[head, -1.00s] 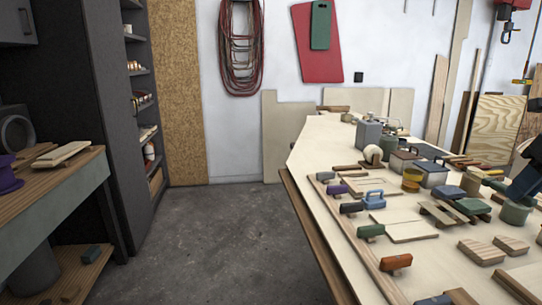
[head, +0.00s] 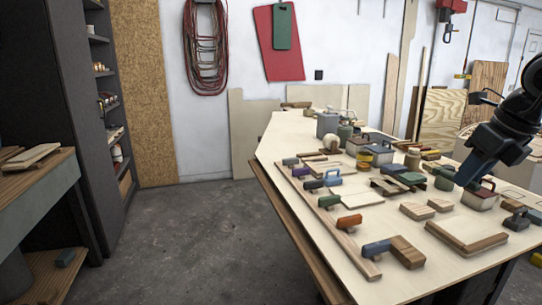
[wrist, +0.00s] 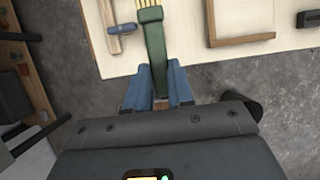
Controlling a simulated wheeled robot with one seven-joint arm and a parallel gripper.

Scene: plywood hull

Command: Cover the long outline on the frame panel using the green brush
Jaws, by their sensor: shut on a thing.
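My gripper (wrist: 155,92), with blue fingers, is shut on the green brush (wrist: 154,50) in the wrist view. The brush's pale yellow bristles point away from the gripper, over the worktop's edge. In the head view my gripper (head: 474,176) is above the right side of the worktop; the brush cannot be made out there. A pale panel with raised wooden edging (head: 466,238), perhaps the frame panel, lies on the worktop's right front; a similar edged panel (wrist: 238,22) shows in the wrist view, right of the brush. I cannot make out the long outline on it.
A blue-handled tool (head: 376,248) and a wooden block (head: 407,253) lie at the worktop's front. Several coloured handled tools line the left edge. Tins and jars crowd the back, including a grey can (head: 327,124). Bare concrete floor (head: 190,240) is open at left.

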